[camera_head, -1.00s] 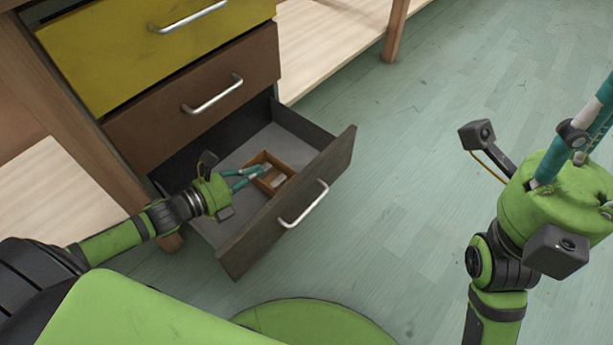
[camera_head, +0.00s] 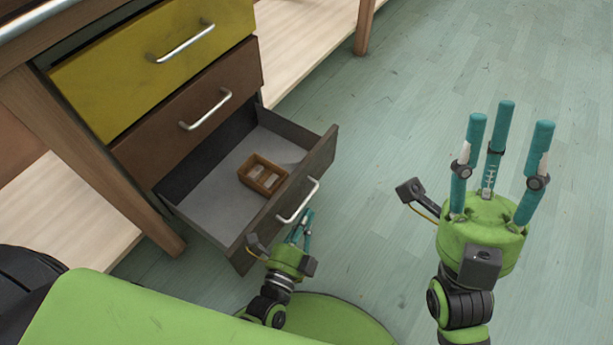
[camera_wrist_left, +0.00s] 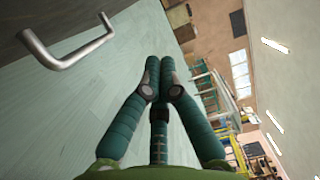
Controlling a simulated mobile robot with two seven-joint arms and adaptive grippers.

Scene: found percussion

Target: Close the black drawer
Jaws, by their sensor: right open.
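The black drawer (camera_head: 322,158) is the bottom one of the cabinet and stands pulled out, with its grey inside showing. Its silver handle (camera_head: 299,202) is on the front, and it also shows at the upper left of the left wrist view (camera_wrist_left: 68,57). My left gripper (camera_head: 302,222) is outside the drawer, in front of its face near the handle's lower end. Its fingers are drawn together with nothing between them, and the wrist view shows them apart from the handle. My right gripper (camera_head: 507,125) is open and empty, over the floor at the right.
A small brown wooden box (camera_head: 262,175) lies inside the drawer. A brown drawer (camera_head: 190,125) and a yellow drawer (camera_head: 150,75) above are shut or nearly so. A wooden table leg (camera_head: 150,225) stands left of the drawer. The floor (camera_head: 390,130) to the right is clear.

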